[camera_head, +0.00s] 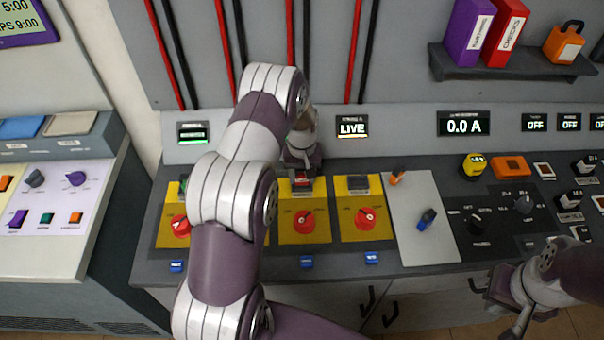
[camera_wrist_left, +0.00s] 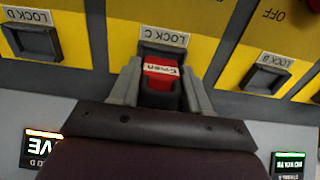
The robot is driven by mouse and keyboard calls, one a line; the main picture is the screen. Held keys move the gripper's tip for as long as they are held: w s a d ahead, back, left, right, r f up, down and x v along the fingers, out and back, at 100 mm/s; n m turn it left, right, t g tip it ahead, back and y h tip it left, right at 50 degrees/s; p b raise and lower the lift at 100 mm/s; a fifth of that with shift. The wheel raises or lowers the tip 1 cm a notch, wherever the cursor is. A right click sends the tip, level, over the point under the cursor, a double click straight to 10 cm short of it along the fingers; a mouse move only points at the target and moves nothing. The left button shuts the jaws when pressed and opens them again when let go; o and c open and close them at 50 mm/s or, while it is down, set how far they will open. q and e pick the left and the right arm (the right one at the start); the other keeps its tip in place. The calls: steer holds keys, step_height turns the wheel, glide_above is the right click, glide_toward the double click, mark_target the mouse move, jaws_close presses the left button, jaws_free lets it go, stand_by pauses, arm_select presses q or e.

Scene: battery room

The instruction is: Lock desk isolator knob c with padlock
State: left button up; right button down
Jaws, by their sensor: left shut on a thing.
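My left gripper (camera_wrist_left: 160,95) is shut on a red padlock (camera_wrist_left: 160,72) with a pale label. It holds the padlock at the dark LOCK C socket (camera_wrist_left: 148,49); whether it is seated is hidden. In the head view, the left gripper (camera_head: 302,172) is at the top of the yellow panel with the red isolator knob c (camera_head: 304,221). The LOCK D socket (camera_wrist_left: 35,42) and LOCK B socket (camera_wrist_left: 265,78) flank it and look empty. My right gripper (camera_head: 512,300) is at the lower right, partly cut off, and its jaw opening is unclear.
Another red knob (camera_head: 365,218) is to the right. A pale plate (camera_head: 412,195) carries small orange and blue items. A LIVE display (camera_head: 352,127) stands behind. A shelf (camera_head: 510,65) hangs at upper right. My left arm covers part of the desk.

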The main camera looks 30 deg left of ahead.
arm_select(q)
steer(key=shift+f+b, duration=0.4)
steer(key=shift+f, duration=0.15)
steer(key=o, duration=0.8)
steer(key=shift+o, duration=0.2)
step_height(320, 180, up, 11)
steer(key=p, duration=0.8)
steer(key=shift+r, duration=0.1)
